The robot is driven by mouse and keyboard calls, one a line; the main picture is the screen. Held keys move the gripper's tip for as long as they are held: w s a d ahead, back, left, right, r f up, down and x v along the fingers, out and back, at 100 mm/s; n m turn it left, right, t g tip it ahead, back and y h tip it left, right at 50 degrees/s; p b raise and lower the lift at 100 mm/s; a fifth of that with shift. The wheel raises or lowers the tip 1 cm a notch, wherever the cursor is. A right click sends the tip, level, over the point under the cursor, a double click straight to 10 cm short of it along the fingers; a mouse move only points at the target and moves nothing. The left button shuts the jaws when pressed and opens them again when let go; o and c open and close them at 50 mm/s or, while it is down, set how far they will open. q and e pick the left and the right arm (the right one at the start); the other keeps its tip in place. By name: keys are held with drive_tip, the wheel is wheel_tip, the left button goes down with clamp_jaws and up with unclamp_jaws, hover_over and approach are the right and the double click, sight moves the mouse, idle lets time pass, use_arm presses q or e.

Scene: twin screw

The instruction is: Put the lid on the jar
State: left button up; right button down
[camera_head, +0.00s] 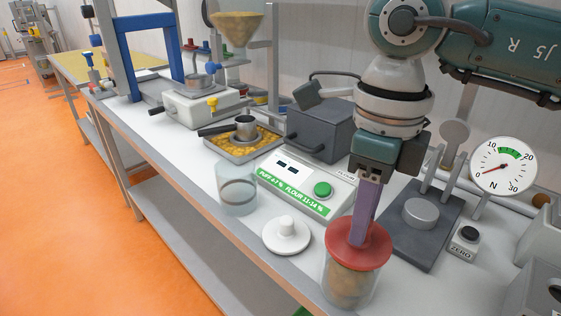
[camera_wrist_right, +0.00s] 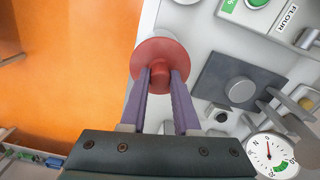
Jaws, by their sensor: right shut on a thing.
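A clear jar (camera_head: 347,286) with brownish contents stands at the front edge of the bench. A red round lid (camera_head: 358,246) is over its mouth and hides the rim. I cannot tell whether the lid rests on the rim or is slightly above it. My right gripper (camera_head: 362,226) points down with its purple fingers shut on the lid's knob. My left gripper is not in view.
A white knobbed lid (camera_head: 286,236) lies left of the jar, with an empty clear container (camera_head: 237,188) farther left. Behind are a label-fronted meter (camera_head: 306,184), a grey press stand (camera_head: 420,230) and a round dial (camera_head: 503,165). The bench's front edge is close to the jar.

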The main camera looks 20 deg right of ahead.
idle(0.4)
drive_tip(key=c, duration=1)
unclamp_jaws()
drive_tip(key=o, duration=0.9)
drive_tip(key=shift+r, duration=0.15)
drive_tip(key=shift+r+p, duration=2.7)
drive_tip(key=shift+r, duration=0.7)
